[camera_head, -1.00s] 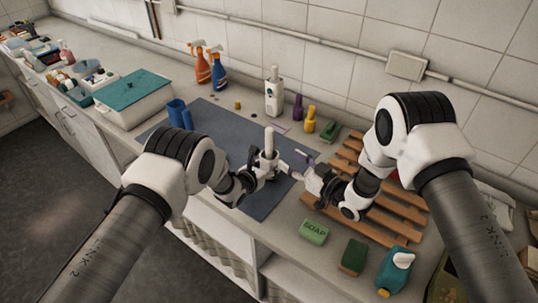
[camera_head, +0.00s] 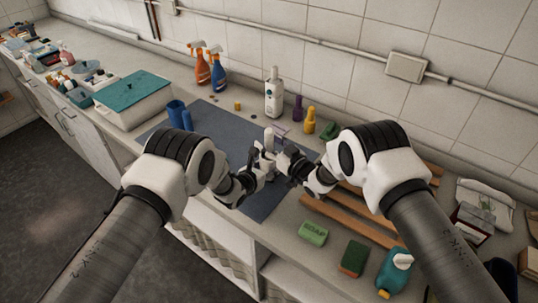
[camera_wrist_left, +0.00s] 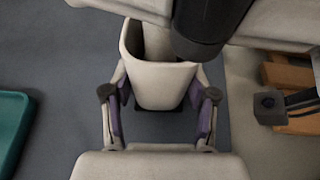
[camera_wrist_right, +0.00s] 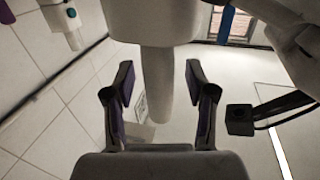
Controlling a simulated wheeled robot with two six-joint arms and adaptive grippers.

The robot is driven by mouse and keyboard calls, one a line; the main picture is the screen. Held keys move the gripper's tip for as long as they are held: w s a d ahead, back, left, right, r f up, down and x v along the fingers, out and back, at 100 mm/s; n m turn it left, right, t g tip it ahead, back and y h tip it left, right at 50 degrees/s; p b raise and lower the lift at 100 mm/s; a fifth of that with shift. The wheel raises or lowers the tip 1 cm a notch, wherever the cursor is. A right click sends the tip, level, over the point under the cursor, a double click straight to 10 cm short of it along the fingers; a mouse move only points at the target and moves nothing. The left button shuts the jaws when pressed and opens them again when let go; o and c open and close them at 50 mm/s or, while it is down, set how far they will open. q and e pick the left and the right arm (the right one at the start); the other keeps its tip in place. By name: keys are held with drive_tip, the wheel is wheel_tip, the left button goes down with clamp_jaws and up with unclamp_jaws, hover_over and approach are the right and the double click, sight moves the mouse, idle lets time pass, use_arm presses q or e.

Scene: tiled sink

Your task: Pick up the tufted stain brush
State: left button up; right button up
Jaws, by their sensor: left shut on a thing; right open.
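The stain brush's pale upright handle (camera_head: 269,136) rises above my left gripper (camera_head: 262,172) over the grey mat. In the left wrist view a beige square-mouthed holder (camera_wrist_left: 158,88) sits between my left fingers, which are shut on it. A pale shaft (camera_wrist_left: 157,42) stands inside it; the tufts are hidden. My right gripper (camera_head: 280,154) is above my left one, close to the handle. In the right wrist view the handle (camera_wrist_right: 157,95) is between my right fingers, which are open with a gap on both sides.
The grey mat (camera_head: 215,120) lies under my grippers. A white bottle (camera_head: 274,98), purple bottle (camera_head: 298,108) and yellow bottle (camera_head: 310,120) stand behind. A slatted wooden rack (camera_head: 350,220) is at right. Green soap (camera_head: 313,233) and a teal bottle (camera_head: 393,272) are in front.

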use_arm(q)
drive_tip(key=shift+f, duration=0.1)
use_arm(e)
clamp_jaws()
wheel_tip(320, 180, up, 10)
use_arm(q)
drive_tip(key=o, duration=1.4)
drive_tip(key=shift+c, duration=0.2)
